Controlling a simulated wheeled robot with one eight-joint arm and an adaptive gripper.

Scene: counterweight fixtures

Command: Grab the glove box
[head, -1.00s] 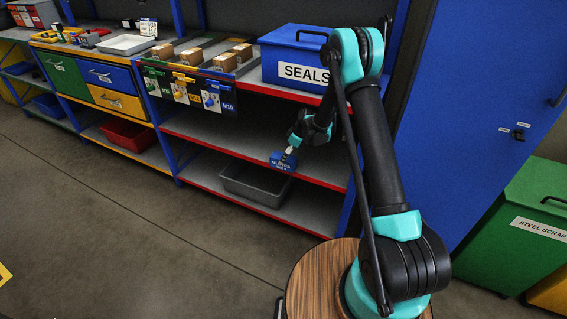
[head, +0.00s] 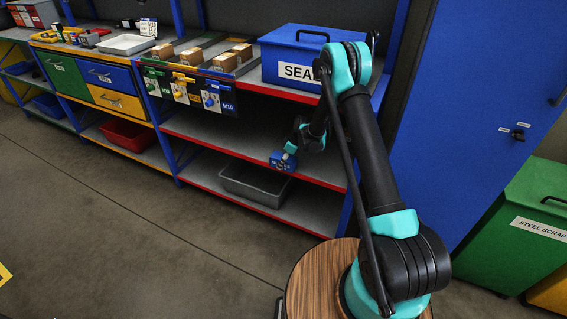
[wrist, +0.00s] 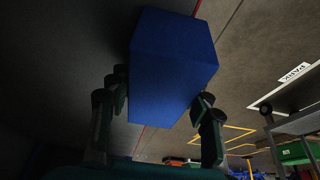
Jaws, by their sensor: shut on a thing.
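A small blue box with light markings, the glove box (head: 282,161), is held by my gripper (head: 290,151) in front of the shelf unit, at the front edge of the middle shelf in the head view. In the wrist view the plain blue box (wrist: 172,50) fills the space between the two fingers of my gripper (wrist: 163,85), which press on its left and right sides. The box looks tilted in the head view. Its far side is hidden.
A grey bin (head: 256,184) stands on the bottom shelf, below the held box. The middle shelf (head: 215,134) is largely bare. A blue SEALS box (head: 290,52) and several small cartons stand on top. Open floor (head: 120,230) lies to the left.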

